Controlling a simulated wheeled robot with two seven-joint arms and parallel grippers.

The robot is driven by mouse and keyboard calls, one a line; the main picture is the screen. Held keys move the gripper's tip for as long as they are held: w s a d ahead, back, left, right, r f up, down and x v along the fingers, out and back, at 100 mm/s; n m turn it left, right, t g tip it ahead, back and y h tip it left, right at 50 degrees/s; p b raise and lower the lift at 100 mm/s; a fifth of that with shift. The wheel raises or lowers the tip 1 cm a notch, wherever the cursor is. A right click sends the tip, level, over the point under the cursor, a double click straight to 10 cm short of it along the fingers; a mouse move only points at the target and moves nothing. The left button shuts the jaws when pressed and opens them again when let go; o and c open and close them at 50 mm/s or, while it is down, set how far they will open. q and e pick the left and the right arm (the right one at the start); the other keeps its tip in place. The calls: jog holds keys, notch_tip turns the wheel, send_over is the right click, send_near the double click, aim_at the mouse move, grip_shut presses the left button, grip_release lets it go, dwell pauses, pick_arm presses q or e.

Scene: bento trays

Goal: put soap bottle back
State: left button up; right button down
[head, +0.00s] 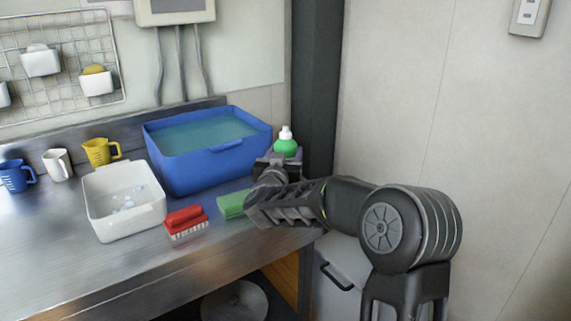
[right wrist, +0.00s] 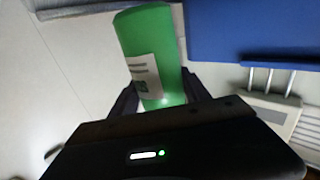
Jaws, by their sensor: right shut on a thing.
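The green soap bottle (head: 286,147) with a white cap stands out above my right gripper (head: 278,163) in the head view, just right of the blue basin. In the right wrist view the bottle (right wrist: 150,50) with its white label sits between the fingers of my right gripper (right wrist: 162,98), which is shut on it. The hand hides the bottle's lower part in the head view, so I cannot tell whether its base touches the counter. My left gripper is not in view.
A blue basin (head: 190,168) of water stands left of the bottle. A white tub (head: 98,205), a red brush (head: 185,220) and a green sponge (head: 232,204) are on the metal counter (head: 145,268). A dark post (head: 313,85) rises close behind the bottle. The front-left counter is clear.

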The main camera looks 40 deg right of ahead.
jog(key=shift+f, duration=1.25)
jog(key=shift+f, duration=0.2)
jog(key=c, duration=0.5)
grip_release()
jog(key=shift+r, duration=0.15)
jog(key=v, duration=1.2)
jog(key=shift+r, duration=0.1)
